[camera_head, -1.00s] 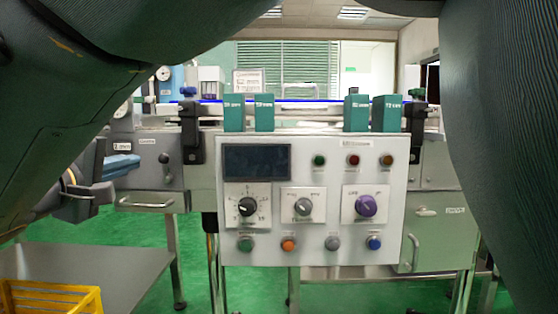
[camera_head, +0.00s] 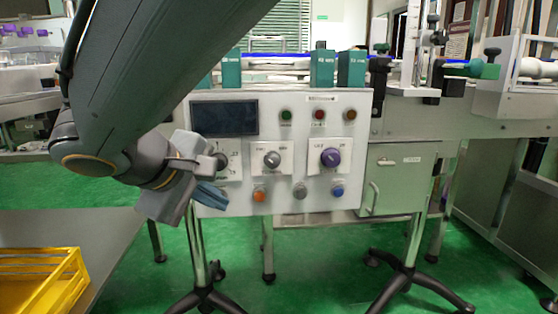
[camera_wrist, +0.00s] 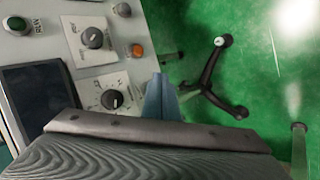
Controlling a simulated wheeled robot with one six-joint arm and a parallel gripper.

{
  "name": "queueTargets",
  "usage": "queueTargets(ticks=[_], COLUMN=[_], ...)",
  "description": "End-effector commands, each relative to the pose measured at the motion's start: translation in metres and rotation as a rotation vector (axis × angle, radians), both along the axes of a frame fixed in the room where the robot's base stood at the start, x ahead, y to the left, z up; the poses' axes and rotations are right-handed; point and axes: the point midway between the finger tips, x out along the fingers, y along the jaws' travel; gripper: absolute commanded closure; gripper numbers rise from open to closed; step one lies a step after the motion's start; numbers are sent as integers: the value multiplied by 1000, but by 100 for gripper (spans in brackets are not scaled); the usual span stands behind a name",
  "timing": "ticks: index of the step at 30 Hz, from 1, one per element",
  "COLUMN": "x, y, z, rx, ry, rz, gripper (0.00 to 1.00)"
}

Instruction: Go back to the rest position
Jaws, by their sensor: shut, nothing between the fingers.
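My gripper (camera_head: 208,197) hangs at the end of my dark arm, in front of the lower left of the white control panel (camera_head: 330,198) in the head view. Its blue fingers are shut with nothing between them. In the wrist view the fingers of my gripper (camera_wrist: 161,97) show at the middle, over the edge of the panel (camera_wrist: 122,65) and the green floor. The gripper covers part of the panel's left dial in the head view. I cannot tell how far it is from the panel.
A yellow crate (camera_head: 45,282) stands on a grey table (camera_head: 105,232) at lower left. Wheeled stand legs (camera_head: 205,296) are on the green floor (camera_head: 320,270). A machine with a grey cabinet (camera_head: 398,182) extends right. The floor ahead at lower middle is mostly clear.

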Motion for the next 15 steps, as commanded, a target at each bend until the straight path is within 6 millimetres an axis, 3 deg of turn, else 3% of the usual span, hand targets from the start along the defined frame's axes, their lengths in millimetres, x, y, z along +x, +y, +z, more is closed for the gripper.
queueTargets(ticks=[1, 6, 9, 15], x=[-17, -83, -118, -165], y=[-26, -79, -95, -105], z=[-9, -46, -59, -69], rx=[30, 174, 272, 438], ry=[85, 357, 476, 614], rz=[-48, -181, -249, -343], gripper=[100, 100, 100, 100])
